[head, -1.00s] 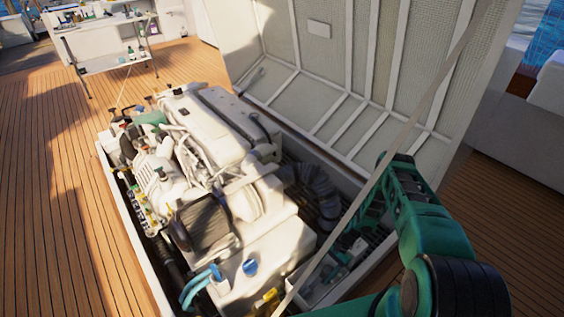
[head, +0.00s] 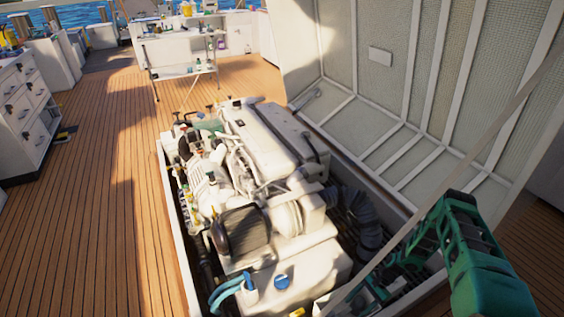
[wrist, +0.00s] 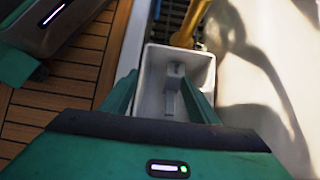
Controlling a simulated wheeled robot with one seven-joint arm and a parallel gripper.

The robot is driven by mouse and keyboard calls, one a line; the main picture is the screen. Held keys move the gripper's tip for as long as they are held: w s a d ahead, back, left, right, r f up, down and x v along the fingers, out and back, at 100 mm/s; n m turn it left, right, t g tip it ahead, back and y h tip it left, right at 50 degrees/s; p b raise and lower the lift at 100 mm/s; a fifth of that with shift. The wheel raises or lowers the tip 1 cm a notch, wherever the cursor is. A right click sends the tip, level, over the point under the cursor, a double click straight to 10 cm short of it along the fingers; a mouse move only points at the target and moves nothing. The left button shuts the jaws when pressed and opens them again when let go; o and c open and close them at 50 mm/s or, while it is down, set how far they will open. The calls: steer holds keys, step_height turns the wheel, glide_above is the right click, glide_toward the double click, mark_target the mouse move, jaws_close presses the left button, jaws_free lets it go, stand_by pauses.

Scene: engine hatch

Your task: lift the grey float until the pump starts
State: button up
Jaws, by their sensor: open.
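In the wrist view, a small grey float (wrist: 174,87) shows inside an open white box. It is a block on a narrow grey piece. My gripper (wrist: 160,88) is open, its two green fingers at either side of the float over the box. The float shows between the fingers, and I see no contact with it. In the head view, my gripper (head: 385,283) is low at the right of the engine bay, partly behind a pale diagonal strut. The float cannot be made out there.
The white box (wrist: 207,66) has raised walls around the float. A yellow part (wrist: 197,22) lies just beyond it. The white engine (head: 265,145) fills the bay to the left. The raised hatch lid (head: 400,90) stands behind. Wooden deck (head: 100,240) is open at left.

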steer(key=w+d+r+n+h, duration=0.1)
steer(key=w+d+r, duration=0.2)
steer(key=r, duration=0.4)
steer(key=w+d+r+n+h, duration=0.1)
steer(key=w+d+r, duration=0.2)
steer(key=r, duration=0.3)
steer(key=d+r+n+h, duration=0.15)
steer(key=d+r, duration=0.25)
steer(key=r, duration=1.3)
steer(key=d+r+n+h, duration=0.15)
steer(key=d+r, duration=0.25)
steer(key=r, duration=1.3)
steer(key=s+r+t+h, duration=0.1)
steer(key=s+r, duration=0.5)
steer(key=r, duration=0.4)
steer(key=s+r+t, duration=0.1)
steer(key=s+r, duration=0.5)
steer(key=r, duration=0.3)
steer(key=s+a+r, duration=0.2)
steer(key=s+r, duration=0.1)
steer(key=s, duration=0.6)
steer(key=s+a+r+n+t, duration=0.1)
steer(key=s+a+r, duration=0.2)
steer(key=s, duration=0.6)
steer(key=shift+r, duration=0.3)
